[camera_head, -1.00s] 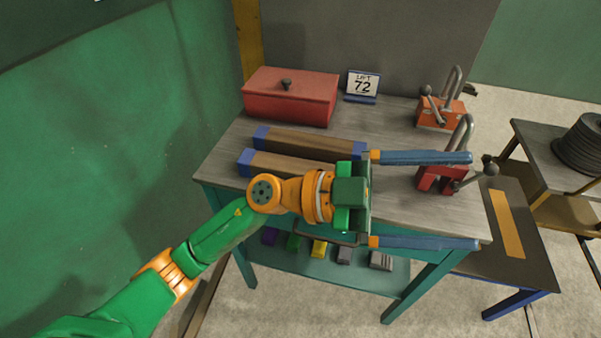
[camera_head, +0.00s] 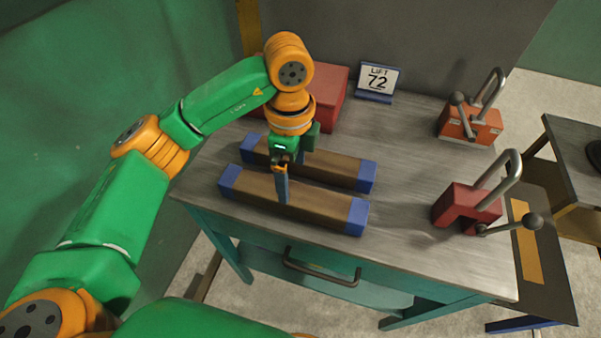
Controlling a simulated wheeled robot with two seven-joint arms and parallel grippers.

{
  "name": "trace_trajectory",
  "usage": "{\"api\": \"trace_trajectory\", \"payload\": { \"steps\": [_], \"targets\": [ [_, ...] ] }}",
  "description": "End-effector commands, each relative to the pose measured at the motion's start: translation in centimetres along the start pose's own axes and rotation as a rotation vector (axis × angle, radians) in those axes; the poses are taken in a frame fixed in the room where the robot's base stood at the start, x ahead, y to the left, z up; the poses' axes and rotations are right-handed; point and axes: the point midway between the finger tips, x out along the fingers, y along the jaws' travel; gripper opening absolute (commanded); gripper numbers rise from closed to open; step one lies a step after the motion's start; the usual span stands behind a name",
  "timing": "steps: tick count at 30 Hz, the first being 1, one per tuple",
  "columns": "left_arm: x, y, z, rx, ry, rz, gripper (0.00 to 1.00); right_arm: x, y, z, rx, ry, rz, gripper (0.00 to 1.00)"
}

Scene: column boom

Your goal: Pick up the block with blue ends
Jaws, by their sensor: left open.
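Two long brown wooden blocks with blue ends lie side by side on the grey workbench: a near block (camera_head: 320,204) and a far block (camera_head: 335,170). My left gripper (camera_head: 288,182) points down over them from above, at the left-middle of their lengths. It is open. One blue finger shows in front of the near block's wood; the other finger is mostly hidden behind the gripper body. I cannot tell whether the fingers touch either block. Both blocks rest flat on the bench. My right gripper is not in view.
A red box (camera_head: 328,98) stands behind my left wrist, partly hidden. A sign reading "LIFT 72" (camera_head: 377,80) stands at the back. An orange clamp (camera_head: 470,125) and a red clamp (camera_head: 465,208) stand at the right. The bench's (camera_head: 420,260) right front is clear.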

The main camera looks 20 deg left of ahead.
Motion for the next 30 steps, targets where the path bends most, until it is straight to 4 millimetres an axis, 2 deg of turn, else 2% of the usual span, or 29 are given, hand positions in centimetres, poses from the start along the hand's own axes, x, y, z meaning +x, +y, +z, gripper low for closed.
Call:
{"api": "trace_trajectory", "payload": {
  "steps": [8,11,18,20,27,30],
  "targets": [
    [4.4,-0.6,0.2,0.0,-0.001,0.007,1.0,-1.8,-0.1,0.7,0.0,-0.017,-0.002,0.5],
    [6.2,-0.6,0.2,0.002,-0.001,0.005,1.0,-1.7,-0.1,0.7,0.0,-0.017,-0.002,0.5],
    [6.8,-0.6,0.1,0.003,0.002,0.002,1.0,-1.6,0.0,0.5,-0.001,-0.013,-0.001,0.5],
    [6.8,-0.6,0.1,0.003,0.002,0.002,0.86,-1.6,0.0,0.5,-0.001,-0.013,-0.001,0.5],
    [6.8,-0.6,0.1,0.004,0.002,0.002,0.22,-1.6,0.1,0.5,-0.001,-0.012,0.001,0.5],
    [6.8,-0.6,0.1,0.004,0.002,0.002,0.0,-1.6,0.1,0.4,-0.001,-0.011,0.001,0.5]
  ]
}}
